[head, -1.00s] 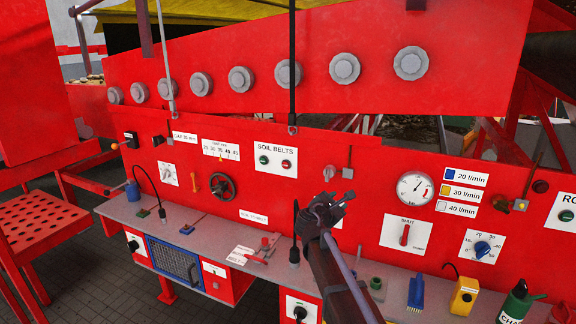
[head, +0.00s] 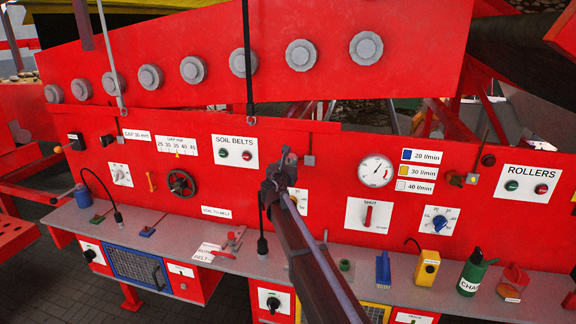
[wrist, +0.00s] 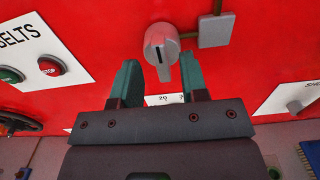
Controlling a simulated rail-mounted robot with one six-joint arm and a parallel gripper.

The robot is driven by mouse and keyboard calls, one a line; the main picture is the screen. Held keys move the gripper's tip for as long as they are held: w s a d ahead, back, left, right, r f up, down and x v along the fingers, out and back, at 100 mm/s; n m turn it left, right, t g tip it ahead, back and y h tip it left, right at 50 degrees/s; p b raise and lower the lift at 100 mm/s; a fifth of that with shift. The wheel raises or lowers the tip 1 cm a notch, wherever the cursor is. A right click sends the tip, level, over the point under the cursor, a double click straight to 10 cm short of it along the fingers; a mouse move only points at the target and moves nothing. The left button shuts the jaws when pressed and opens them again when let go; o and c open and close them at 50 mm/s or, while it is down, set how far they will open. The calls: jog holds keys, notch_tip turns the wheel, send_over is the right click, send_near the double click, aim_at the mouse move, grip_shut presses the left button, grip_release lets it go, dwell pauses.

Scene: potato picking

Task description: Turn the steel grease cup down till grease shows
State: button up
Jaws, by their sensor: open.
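A steel-grey round cup or knob with a dark slot, apparently the steel grease cup (wrist: 160,52), sits on the red panel in the wrist view. It is just beyond my gripper's fingertips, roughly midway between them. My gripper (wrist: 158,76) is open and empty, with the two green fingers apart and the cup not clasped. In the head view my gripper (head: 281,166) is in front of the panel and hides the cup. No grease can be made out. A white label (wrist: 163,99) below the cup is partly hidden by my gripper.
A small grey box (wrist: 215,31) is close to the cup's right; it also shows in the head view (head: 309,160). The SOIL BELTS plate (head: 235,150) is to the left, a SHUT lever (head: 368,215) to the right. A grey shelf (head: 340,253) with tools runs below.

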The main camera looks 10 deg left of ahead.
jog(key=shift+w+d, duration=0.2)
jog(key=shift+w, duration=0.6)
grip_shut()
jog(key=shift+s+m, duration=0.1)
jog(key=shift+m, duration=0.3)
jog(key=m, duration=0.5)
jog(key=shift+d, duration=0.1)
jog(key=m, duration=0.6)
jog(key=shift+d+f, duration=0.1)
jog(key=shift+f, duration=0.05)
grip_release()
